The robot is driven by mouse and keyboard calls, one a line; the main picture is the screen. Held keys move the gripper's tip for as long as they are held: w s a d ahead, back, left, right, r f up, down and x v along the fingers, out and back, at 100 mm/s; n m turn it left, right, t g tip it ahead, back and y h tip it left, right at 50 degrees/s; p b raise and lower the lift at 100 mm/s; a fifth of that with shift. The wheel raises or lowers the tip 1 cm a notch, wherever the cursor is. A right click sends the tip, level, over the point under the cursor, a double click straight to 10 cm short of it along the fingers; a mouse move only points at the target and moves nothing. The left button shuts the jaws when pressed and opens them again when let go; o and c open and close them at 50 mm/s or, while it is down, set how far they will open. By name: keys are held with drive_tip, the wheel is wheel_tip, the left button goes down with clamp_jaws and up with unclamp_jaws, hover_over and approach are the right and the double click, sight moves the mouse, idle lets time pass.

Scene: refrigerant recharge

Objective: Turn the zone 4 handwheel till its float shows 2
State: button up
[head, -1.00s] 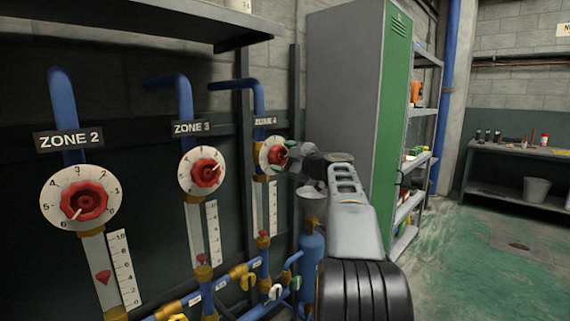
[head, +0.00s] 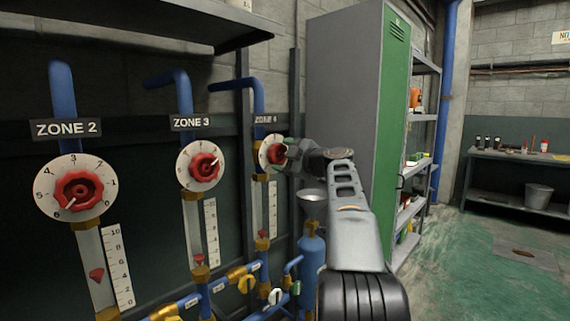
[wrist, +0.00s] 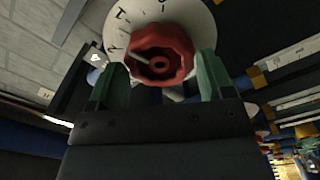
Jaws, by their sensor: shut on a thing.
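The zone 4 handwheel (head: 277,154) is red, on a white numbered dial (head: 264,152) below the ZONE 4 label (head: 266,120). In the wrist view the red handwheel (wrist: 160,60) sits between the two green fingertips of my gripper (wrist: 160,88), which is shut on it. My gripper (head: 291,154) reaches the wheel from the right in the head view and covers part of it. Below the dial is the zone 4 tube with a small red float (head: 262,234) low beside its white scale (head: 272,208). The scale's figures are too small to read.
The zone 3 handwheel (head: 204,167) and zone 2 handwheel (head: 79,190) stand to the left, each with a tube and float. A blue cylinder (head: 312,258) with a funnel stands below my arm. A grey and green cabinet (head: 345,110) is close on the right.

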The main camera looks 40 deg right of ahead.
drive_tip(key=shift+f+n+b, duration=0.2)
drive_tip(key=shift+n+b, duration=0.7)
drive_tip(key=shift+b, duration=0.2)
drive_tip(key=shift+r+n, duration=0.15)
drive_tip(key=shift+n, duration=0.15)
drive_tip(key=shift+b, duration=0.4)
drive_tip(key=shift+f+n+b, duration=0.25)
drive_tip(key=shift+n+b, duration=0.35)
drive_tip(key=shift+b, duration=0.05)
drive_tip(key=shift+n+b, duration=0.55)
drive_tip(key=shift+n, duration=0.15)
drive_tip(key=shift+r+n+b, duration=0.2)
drive_tip(key=shift+n+b, duration=0.35)
drive_tip(key=shift+n, duration=0.55)
